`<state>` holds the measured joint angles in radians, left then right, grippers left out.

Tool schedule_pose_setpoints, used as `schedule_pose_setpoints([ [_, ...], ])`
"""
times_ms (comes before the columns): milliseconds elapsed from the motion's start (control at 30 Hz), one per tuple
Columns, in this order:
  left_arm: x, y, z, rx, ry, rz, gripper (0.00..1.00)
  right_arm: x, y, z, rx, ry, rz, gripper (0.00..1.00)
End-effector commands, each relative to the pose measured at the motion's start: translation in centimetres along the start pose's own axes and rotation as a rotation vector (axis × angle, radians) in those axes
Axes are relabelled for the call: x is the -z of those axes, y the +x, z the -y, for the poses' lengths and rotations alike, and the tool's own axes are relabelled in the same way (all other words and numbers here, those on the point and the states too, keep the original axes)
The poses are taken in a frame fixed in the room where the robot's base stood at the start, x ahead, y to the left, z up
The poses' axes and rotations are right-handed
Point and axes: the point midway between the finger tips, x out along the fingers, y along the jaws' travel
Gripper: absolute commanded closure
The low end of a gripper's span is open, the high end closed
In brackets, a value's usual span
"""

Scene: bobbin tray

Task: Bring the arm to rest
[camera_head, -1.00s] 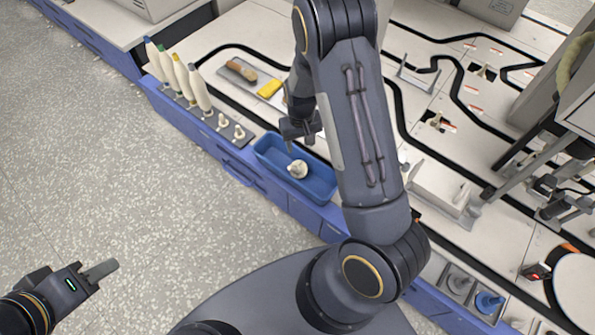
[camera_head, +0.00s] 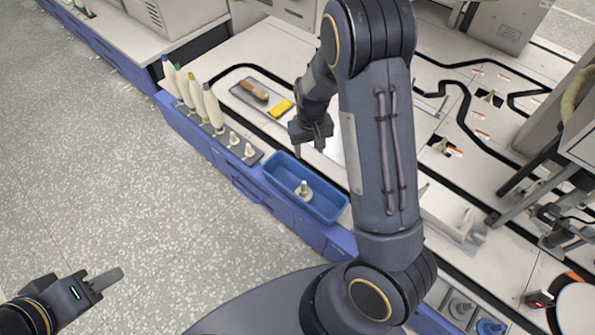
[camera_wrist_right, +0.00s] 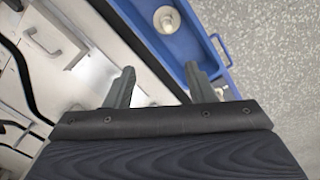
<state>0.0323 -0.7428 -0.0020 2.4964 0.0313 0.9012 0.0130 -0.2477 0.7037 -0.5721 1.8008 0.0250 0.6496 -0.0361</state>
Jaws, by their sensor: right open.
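My right gripper (camera_head: 309,151) is open and empty above the back edge of the blue tray (camera_head: 335,207). In the right wrist view its two fingers (camera_wrist_right: 157,78) stand apart with nothing between them. A pale bobbin-like piece with a stem (camera_head: 304,190) stands in the tray, apart from the gripper. It also shows in the right wrist view (camera_wrist_right: 166,20), inside the blue tray (camera_wrist_right: 205,57). My left gripper (camera_head: 107,281) is at the lower left, over the floor, away from the bench. Its finger gap cannot be made out.
A rack (camera_head: 222,136) with several pale spools and pegs stands left of the tray. Machine parts fill the right side. The floor at left is clear.

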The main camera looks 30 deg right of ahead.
Motion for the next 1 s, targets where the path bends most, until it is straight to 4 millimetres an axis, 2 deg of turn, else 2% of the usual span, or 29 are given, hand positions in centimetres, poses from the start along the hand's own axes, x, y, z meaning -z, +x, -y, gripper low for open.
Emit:
schedule_pose_setpoints([
  [267,0.0,0.0,0.0,0.000,0.000,0.000,0.64,-0.1,-0.3,0.0,0.008,0.003,-0.002,0.50],
  [367,0.0,0.0,0.0,0.000,0.000,0.000,0.64,-0.7,-1.9,0.2,0.051,0.020,-0.016,0.50],
  [467,0.0,0.0,0.0,0.000,0.000,0.000,0.64,-2.3,-5.0,0.7,0.136,0.046,-0.042,0.50],
  [600,0.0,0.0,0.0,0.000,0.000,0.000,0.64,-5.9,-10.6,1.5,0.273,0.063,-0.103,0.50],
  [800,0.0,0.0,0.0,0.000,0.000,0.000,0.64,-12.2,-16.9,2.4,0.402,0.040,-0.216,0.50],
  [900,0.0,0.0,0.0,0.000,0.000,0.000,0.64,-15.2,-18.8,2.6,0.428,0.022,-0.272,0.50],
  [1000,0.0,0.0,0.0,0.000,0.000,0.000,0.64,-17.5,-19.8,2.8,0.436,0.006,-0.318,0.50],
])
